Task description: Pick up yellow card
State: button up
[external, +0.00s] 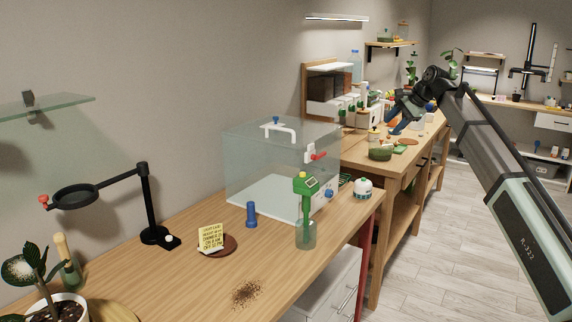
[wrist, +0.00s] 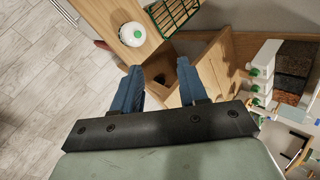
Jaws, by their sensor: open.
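The yellow card (external: 211,238) has dark writing and stands tilted on a round brown saucer (external: 231,244) on the near wooden bench in the external view. My gripper (external: 394,122) is high at the right, over the far bench and well away from the card. In the wrist view my gripper (wrist: 158,85) has two blue fingers spread apart with nothing between them. The card is not in the wrist view.
A clear glass box (external: 270,165) stands behind the card. A blue cylinder (external: 251,215), a green-topped meter in a glass (external: 306,215) and a white round pot (external: 363,188) stand nearby. Spilled soil (external: 247,292) lies in front. A magnifier stand (external: 150,205) is left.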

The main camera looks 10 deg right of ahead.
jog(key=s+a+r+y, duration=0.1)
jog(key=a+r, duration=0.2)
jog(key=r, duration=0.3)
jog(key=s+a+r+t, duration=0.1)
jog(key=a+r, duration=0.1)
jog(key=r, duration=0.5)
jog(key=s+a+r+y, duration=0.1)
jog(key=a+r, duration=0.2)
jog(key=r, duration=0.3)
jog(key=m+g+h, duration=0.8)
jog(key=m+g, duration=0.1)
jog(key=m, duration=2.2)
send_over(208, 229)
jog(key=w+a, duration=0.1)
jog(key=w, duration=0.1)
jog(key=w+a+f+x, duration=0.1)
jog(key=w+a+x, duration=0.1)
jog(key=x, duration=0.9)
jog(key=w+a+x, duration=0.1)
jog(key=w+x, duration=0.1)
jog(key=x, duration=1)
jog(key=w+a+f+x, duration=0.1)
jog(key=w+a+x, duration=0.1)
jog(key=x, duration=0.9)
jog(key=shift+x, duration=3.6)
jog(key=shift+s+d, duration=0.1)
